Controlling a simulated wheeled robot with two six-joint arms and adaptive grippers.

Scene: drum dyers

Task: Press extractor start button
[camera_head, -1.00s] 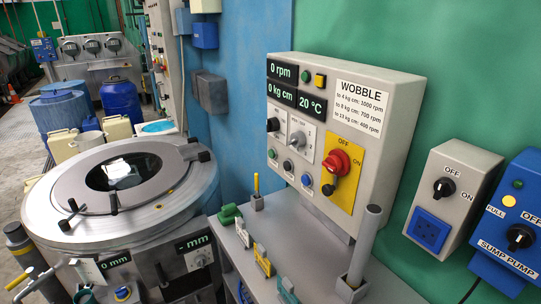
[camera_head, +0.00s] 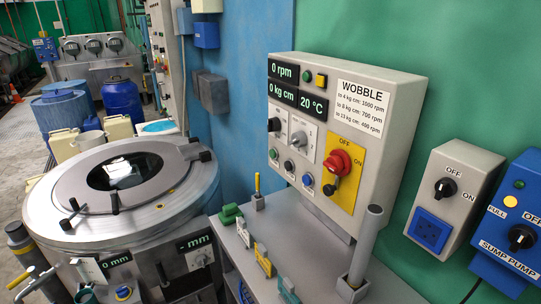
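The extractor's grey control box (camera_head: 395,95) is fixed on the wall above a grey bench. It has a green button (camera_head: 273,154), a black button (camera_head: 288,166) and a blue button (camera_head: 307,180) in a slanting row. Their labels are too small to read. A red rotary switch (camera_head: 339,163) sits on a yellow plate marked OFF and ON. The displays (camera_head: 283,71) read 0 rpm, 0 kg cm and 20 °C. The round extractor drum (camera_head: 120,195) stands at the left with a dark window in its lid. Neither of my grippers is in view.
The grey bench (camera_head: 320,250) below the box carries small green, yellow and teal tools. A grey post (camera_head: 364,245) stands upright at the bench's right, in front of the wall. A grey switch box (camera_head: 470,165) and the blue sump pump box (camera_head: 510,265) are at the right.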

